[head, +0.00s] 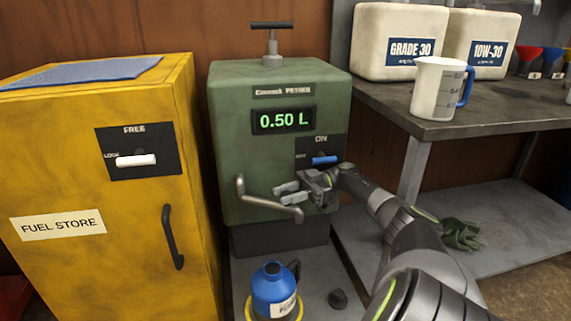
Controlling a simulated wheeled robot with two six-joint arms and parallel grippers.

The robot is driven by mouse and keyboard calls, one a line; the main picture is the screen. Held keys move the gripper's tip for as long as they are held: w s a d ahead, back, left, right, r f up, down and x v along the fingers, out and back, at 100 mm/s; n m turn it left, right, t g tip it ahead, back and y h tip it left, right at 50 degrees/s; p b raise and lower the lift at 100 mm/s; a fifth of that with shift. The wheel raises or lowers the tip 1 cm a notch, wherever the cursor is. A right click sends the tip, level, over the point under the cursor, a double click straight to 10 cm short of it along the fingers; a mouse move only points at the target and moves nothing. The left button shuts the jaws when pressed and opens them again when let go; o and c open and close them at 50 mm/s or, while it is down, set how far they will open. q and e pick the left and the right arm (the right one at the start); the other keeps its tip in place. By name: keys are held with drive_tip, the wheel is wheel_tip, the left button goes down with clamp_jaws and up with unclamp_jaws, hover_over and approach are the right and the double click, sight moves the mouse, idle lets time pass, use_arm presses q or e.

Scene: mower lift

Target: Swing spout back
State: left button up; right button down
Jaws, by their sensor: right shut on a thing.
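The green dispenser (233,120) stands in the middle and its display reads 0.50 L. Its grey bent spout (262,203) runs from the left of the dispenser's front to the right, with its end turned down. My right gripper (288,193) is at the spout's outer part, in front of the dispenser, and is shut on it. The exact contact is hard to see. A blue bottle (270,285) with a dark handle stands below the spout, inside a yellow ring. My left gripper is not in view.
The yellow fuel cabinet (85,190) stands close on the left. A blue lever (324,160) is just above my right gripper. A workbench (470,125) on the right holds a measuring jug (434,90) and two cans. A dark cap (338,298) lies right of the bottle.

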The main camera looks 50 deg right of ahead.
idle(0.3)
drive_tip(key=c, duration=1.1)
unclamp_jaws()
drive_tip(key=shift+d+f, duration=0.1)
drive_tip(key=shift+o, duration=0.2)
